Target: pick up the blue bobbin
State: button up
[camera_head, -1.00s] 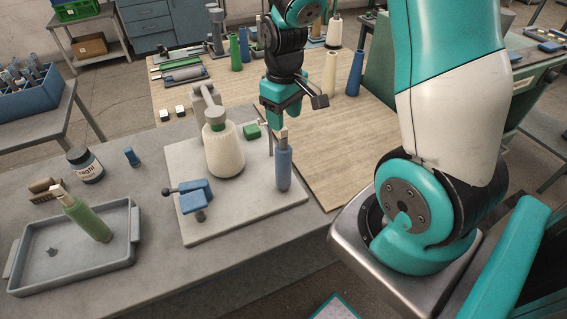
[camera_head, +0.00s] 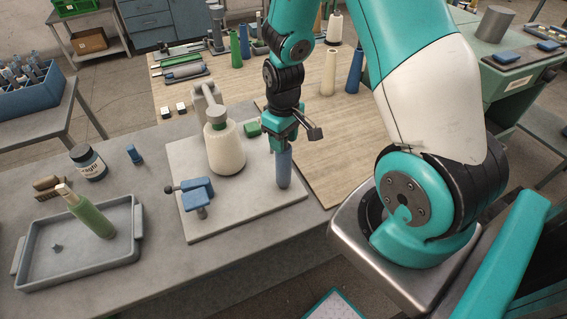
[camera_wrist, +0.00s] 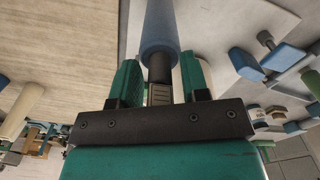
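The blue bobbin (camera_head: 284,170) stands upright near the right edge of the grey base plate (camera_head: 240,214). My gripper (camera_head: 281,148) is pointing down right at its top. In the wrist view the blue bobbin (camera_wrist: 160,35) runs away from me, and its narrow end lies between the two green fingers of my gripper (camera_wrist: 160,85). The fingers are open, one on each side, with a small gap visible on both sides. In the head view the bobbin's top end is hidden by the fingers.
A cream yarn cone (camera_head: 226,150) on its stand and a blue clamp (camera_head: 197,193) share the plate. A grey tray (camera_head: 75,262) with a green bobbin (camera_head: 92,217) lies at left. A cream cone (camera_head: 329,72) and a blue cone (camera_head: 354,72) stand farther back.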

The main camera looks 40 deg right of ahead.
jog(key=c, duration=0.6)
